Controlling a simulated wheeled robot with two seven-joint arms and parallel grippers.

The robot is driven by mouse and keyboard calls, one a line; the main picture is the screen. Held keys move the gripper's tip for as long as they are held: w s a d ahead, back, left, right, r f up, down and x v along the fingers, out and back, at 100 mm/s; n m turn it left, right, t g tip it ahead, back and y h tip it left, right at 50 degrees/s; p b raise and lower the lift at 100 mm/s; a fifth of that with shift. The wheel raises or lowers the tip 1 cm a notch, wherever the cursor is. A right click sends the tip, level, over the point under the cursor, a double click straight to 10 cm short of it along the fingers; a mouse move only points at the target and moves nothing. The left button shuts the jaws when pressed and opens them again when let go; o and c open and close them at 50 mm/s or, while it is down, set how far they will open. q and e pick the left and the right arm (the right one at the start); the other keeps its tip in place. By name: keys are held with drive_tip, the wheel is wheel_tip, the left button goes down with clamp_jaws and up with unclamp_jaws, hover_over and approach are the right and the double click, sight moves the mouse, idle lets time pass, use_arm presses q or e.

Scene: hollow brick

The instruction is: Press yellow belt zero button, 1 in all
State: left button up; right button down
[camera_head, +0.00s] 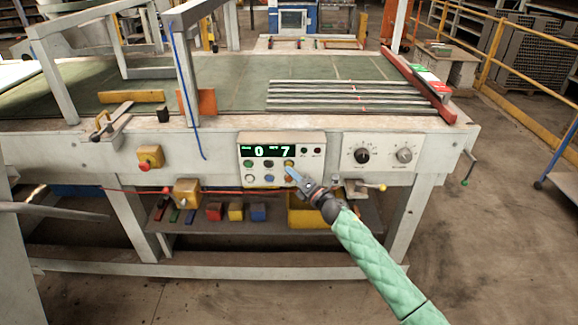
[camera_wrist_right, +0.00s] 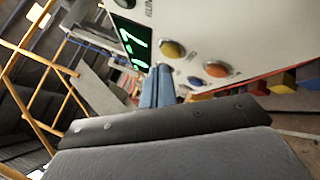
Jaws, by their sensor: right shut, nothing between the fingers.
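The white control panel (camera_head: 281,141) is on the front of the belt machine, with green digits on its display (camera_head: 266,151). The yellow button (camera_head: 289,163) is at the right end of its upper button row. In the right wrist view the yellow button (camera_wrist_right: 172,48) shows above and right of the fingertips, with the orange button (camera_wrist_right: 217,69) farther right. My right gripper (camera_head: 291,172) is shut and empty, its blue fingers just below the yellow button and over the lower row. Its fingers (camera_wrist_right: 160,70) also show in the wrist view. I cannot tell whether they touch the panel. My left gripper is not in view.
A second panel with two dark-and-grey knobs (camera_head: 382,156) sits to the right. A yellow box with a red button (camera_head: 149,157) is to the left. A lower shelf (camera_head: 330,216) holds coloured blocks and a yellow bin (camera_head: 303,212). Metal bars (camera_head: 350,97) lie on the green belt.

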drive_tip(key=shift+w, duration=0.15)
idle(0.4)
drive_tip(key=shift+w, duration=0.3)
drive_tip(key=shift+w+b, duration=0.3)
drive_tip(key=shift+b, duration=0.1)
idle(0.7)
drive_tip(key=shift+s, duration=0.8)
drive_tip(key=shift+s, duration=0.1)
drive_tip(key=s+p, duration=0.1)
drive_tip(key=s, duration=0.3)
drive_tip(key=shift+s+p, duration=0.35)
drive_tip(key=shift+s, duration=0.05)
idle(0.7)
